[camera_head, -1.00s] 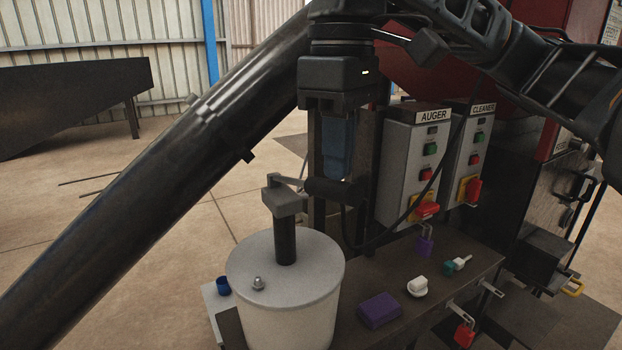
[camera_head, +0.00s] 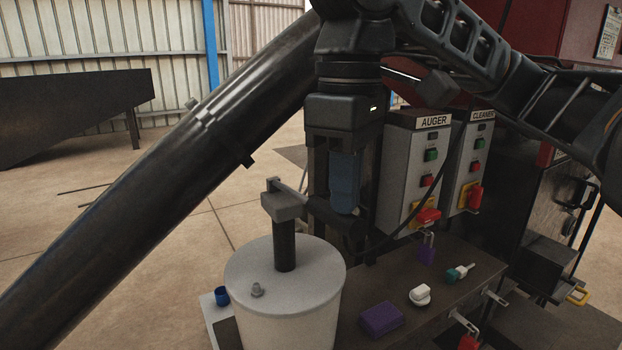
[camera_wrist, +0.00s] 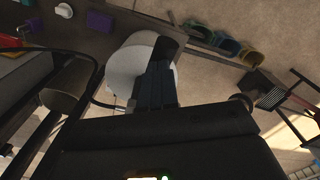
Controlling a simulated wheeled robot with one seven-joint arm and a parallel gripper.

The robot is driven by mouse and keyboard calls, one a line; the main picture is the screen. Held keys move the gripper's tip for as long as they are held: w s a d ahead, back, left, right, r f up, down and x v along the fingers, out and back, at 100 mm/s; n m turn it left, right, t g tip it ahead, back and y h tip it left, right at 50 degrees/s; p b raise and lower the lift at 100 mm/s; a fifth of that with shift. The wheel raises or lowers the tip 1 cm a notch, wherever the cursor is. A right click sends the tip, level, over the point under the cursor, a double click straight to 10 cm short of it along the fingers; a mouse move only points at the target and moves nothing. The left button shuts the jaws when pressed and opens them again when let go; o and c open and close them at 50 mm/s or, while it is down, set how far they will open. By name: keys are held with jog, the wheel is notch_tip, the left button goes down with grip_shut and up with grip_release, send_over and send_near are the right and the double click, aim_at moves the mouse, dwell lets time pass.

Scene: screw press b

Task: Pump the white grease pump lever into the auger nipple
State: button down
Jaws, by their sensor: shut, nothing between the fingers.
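The white grease pump (camera_head: 285,325) is a bucket with a grey lid, a dark upright post and a grey head (camera_head: 284,204). Its lever runs right from the head to a black grip (camera_head: 330,216), tilted downward. My gripper (camera_head: 345,210) is shut, its blue-grey fingers pointing down at the grip's far end. They appear to touch it from above, but the exact contact is unclear. In the wrist view my fingers (camera_wrist: 158,85) reach to the black grip (camera_wrist: 166,48) over the white bucket (camera_wrist: 128,68). I cannot pick out the auger nipple.
A large dark slanted tube (camera_head: 130,180) crosses the left. A black hose (camera_head: 400,227) curves right of my gripper. The AUGER box (camera_head: 405,165) and CLEANER box (camera_head: 462,160) stand behind. A purple block (camera_head: 382,319) and white object (camera_head: 420,295) lie on the bench (camera_head: 450,275).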

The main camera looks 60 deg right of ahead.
jog(key=shift+s+f+b, duration=0.1)
jog(key=shift+f+b, duration=0.3)
jog(key=shift+f, duration=0.45)
jog(key=shift+r+p, duration=0.55)
jog(key=w+d+r+p, duration=0.2)
jog(key=r+p, duration=0.3)
jog(key=r, duration=0.3)
jog(key=shift+w+r, duration=0.4)
jog(key=shift+w, duration=0.3)
jog(key=shift+d, duration=0.1)
notch_tip(320, 180, up, 7)
jog(key=shift+s, duration=0.1)
